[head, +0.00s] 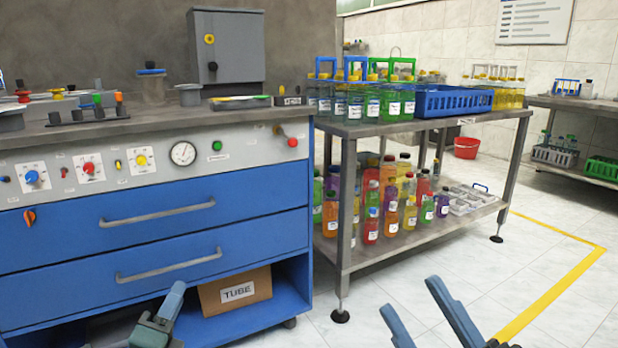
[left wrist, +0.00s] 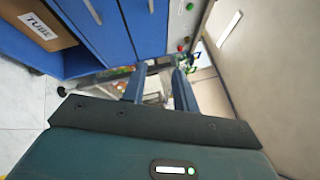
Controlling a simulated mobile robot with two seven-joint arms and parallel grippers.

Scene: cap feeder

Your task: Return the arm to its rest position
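My left gripper (head: 173,295) is low in the head view, in front of the blue cabinet's open bottom shelf. There its fingers overlap, but in the left wrist view (left wrist: 159,72) they stand apart with nothing held between them. My right gripper (head: 411,297) is at the bottom edge of the head view, right of centre, above the tiled floor. Its two blue-grey fingers are spread, with only floor seen between them. Most of both arms is out of view.
The blue drawer cabinet (head: 150,222) with a control panel fills the left, with a TUBE box (head: 236,291) on its bottom shelf. A metal rack table (head: 430,129) with bottles and a blue crate (head: 452,102) stands right of it. Floor at right is clear.

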